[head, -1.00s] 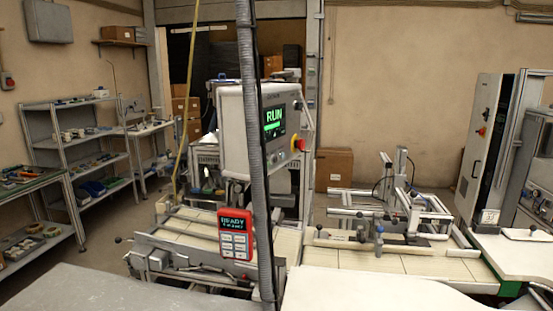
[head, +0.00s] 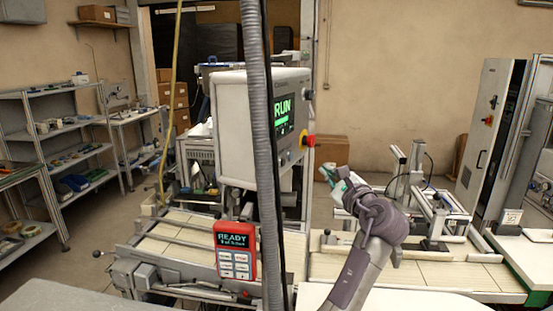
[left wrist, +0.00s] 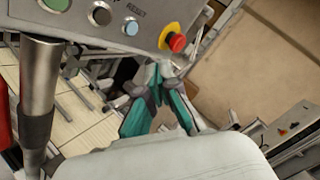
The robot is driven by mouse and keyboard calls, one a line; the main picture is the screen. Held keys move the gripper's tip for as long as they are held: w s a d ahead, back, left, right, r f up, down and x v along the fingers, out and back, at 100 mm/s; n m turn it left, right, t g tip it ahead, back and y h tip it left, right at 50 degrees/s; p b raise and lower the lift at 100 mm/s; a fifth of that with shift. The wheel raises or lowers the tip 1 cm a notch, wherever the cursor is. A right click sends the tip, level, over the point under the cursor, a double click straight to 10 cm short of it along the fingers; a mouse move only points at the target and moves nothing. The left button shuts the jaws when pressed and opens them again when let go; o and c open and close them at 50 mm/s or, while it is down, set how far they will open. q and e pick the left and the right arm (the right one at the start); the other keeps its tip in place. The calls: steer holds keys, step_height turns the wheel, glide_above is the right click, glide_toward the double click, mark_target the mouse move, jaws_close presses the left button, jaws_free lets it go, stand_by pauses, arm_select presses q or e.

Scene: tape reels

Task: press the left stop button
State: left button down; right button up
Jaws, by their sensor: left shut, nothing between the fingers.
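The left stop button (head: 307,141), red on a yellow collar, sits on the right edge of the grey control box (head: 232,130) with a green RUN screen. It shows larger in the left wrist view (left wrist: 174,41), beside several smaller buttons and the word RESET. My left gripper (head: 325,173) is shut and empty, to the right of and lower than the button in the head view. Its teal-sided fingers (left wrist: 158,72) point toward the panel just below the button in the left wrist view, apart from it as far as I can tell. My right gripper is not in view.
A grey ribbed hose (head: 258,150) hangs in front of the control box. A red handheld panel reading READY (head: 236,250) is below it. A tiled bench with metal rails (head: 430,262) lies on the right. A cabinet with a red switch (head: 488,120) stands farther right.

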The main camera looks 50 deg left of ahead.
mark_target(283, 162)
arm_select(q)
steer(key=s+a, duration=0.4)
steer(key=a, duration=0.2)
steer(key=shift+s+a+r, duration=0.15)
steer(key=shift+a+r, duration=0.05)
steer(key=shift+r, duration=0.2)
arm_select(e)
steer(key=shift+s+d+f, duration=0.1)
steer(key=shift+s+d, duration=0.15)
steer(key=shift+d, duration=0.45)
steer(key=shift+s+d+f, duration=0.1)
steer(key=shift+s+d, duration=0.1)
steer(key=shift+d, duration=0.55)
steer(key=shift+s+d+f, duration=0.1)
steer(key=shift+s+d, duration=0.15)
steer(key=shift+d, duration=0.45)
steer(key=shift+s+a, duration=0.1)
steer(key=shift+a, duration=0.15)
